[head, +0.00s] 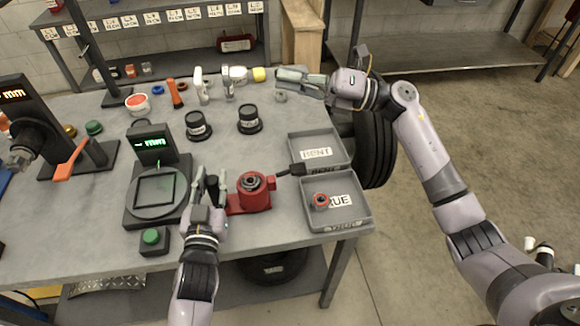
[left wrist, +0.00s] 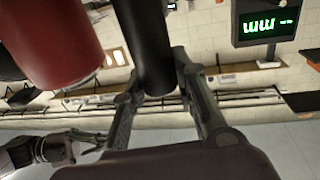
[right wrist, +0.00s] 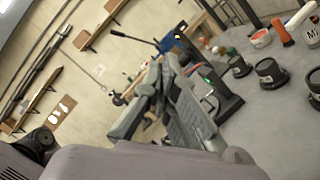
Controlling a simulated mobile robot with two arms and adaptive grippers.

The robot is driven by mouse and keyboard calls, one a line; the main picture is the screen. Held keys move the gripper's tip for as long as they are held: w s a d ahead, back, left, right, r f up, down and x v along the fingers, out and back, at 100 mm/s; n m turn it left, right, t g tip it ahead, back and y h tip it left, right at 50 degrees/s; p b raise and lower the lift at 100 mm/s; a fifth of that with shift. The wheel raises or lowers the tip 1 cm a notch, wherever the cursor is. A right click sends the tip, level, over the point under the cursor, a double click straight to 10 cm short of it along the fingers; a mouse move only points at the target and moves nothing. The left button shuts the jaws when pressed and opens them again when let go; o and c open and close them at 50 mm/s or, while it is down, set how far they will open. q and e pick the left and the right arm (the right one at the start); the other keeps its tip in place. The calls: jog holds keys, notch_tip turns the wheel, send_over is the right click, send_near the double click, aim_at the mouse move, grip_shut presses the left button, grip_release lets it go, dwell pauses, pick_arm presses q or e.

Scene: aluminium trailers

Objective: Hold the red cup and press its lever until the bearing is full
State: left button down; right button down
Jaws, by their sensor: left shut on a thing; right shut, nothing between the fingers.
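The red cup (head: 255,198) stands upright on the bench right of my left gripper, with a metal ring-shaped bearing (head: 254,182) in its top. My left gripper (head: 211,187) is shut on a black upright handle (left wrist: 152,45) beside the cup; the red body (left wrist: 55,40) fills the upper left of the left wrist view. How full the bearing is cannot be seen. My right gripper (head: 303,77) is shut and empty at the bench's back right corner, away from the cup.
A grey tray labelled BENT (head: 316,135) and a front tray (head: 350,220) holding a red ring (head: 321,201) lie right of the cup. A display gauge (head: 155,150) and a green button box (head: 153,242) stand left.

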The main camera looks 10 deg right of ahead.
aim_at(290, 167)
jog(key=s+a+f+n+g+h, duration=0.25)
jog(key=s+a+g+h, duration=0.2)
jog(key=a, duration=0.25)
jog(key=f+h, duration=0.1)
jog(key=h, duration=0.2)
jog(key=s+d+f+t+h, duration=0.1)
jog(key=h, duration=0.2)
jog(key=d+f+t+h, duration=0.1)
jog(key=h, duration=0.2)
jog(key=shift+s+d+f+m+h, duration=0.2)
jog(key=shift+f+m+h, duration=0.1)
jog(key=shift+m+h, duration=0.05)
notch_tip(290, 167, down, 8)
jog(key=d, duration=0.2)
jog(key=shift+d+f, duration=0.25)
dwell(0.6)
jog(key=shift+d+f, duration=0.1)
jog(key=shift+f, duration=0.3)
jog(key=shift+d+f, duration=0.2)
jog(key=shift+f, duration=0.4)
jog(key=shift+d+f, duration=0.15)
jog(key=shift+f, duration=0.4)
dwell(1.3)
